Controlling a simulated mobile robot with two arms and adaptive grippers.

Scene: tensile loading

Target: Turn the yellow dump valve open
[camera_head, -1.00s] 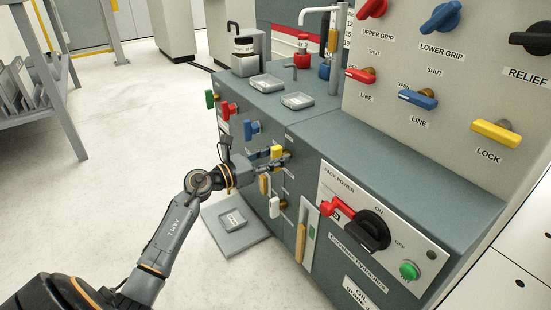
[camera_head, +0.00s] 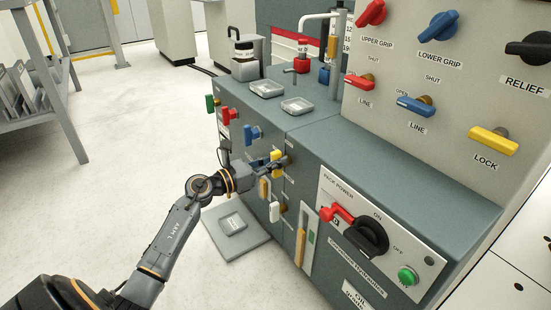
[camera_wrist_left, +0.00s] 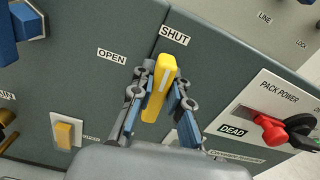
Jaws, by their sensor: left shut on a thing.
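The yellow dump valve (camera_head: 276,158) is a bar handle on the front face of the grey-green cabinet. In the left wrist view the yellow handle (camera_wrist_left: 160,88) stands between the two fingers, its far end near the SHUT label (camera_wrist_left: 174,36). The OPEN label (camera_wrist_left: 111,56) lies to its left. My left gripper (camera_head: 274,165) reaches it from the left in the head view. In the wrist view my left gripper (camera_wrist_left: 160,95) is shut on the handle, one finger on each side. The valve's stem is hidden behind the handle. My right gripper is not in view.
Red (camera_head: 229,115), blue (camera_head: 253,133) and green (camera_head: 211,103) handles sit farther along the cabinet face. A grey tray (camera_head: 232,223) lies on the floor platform.

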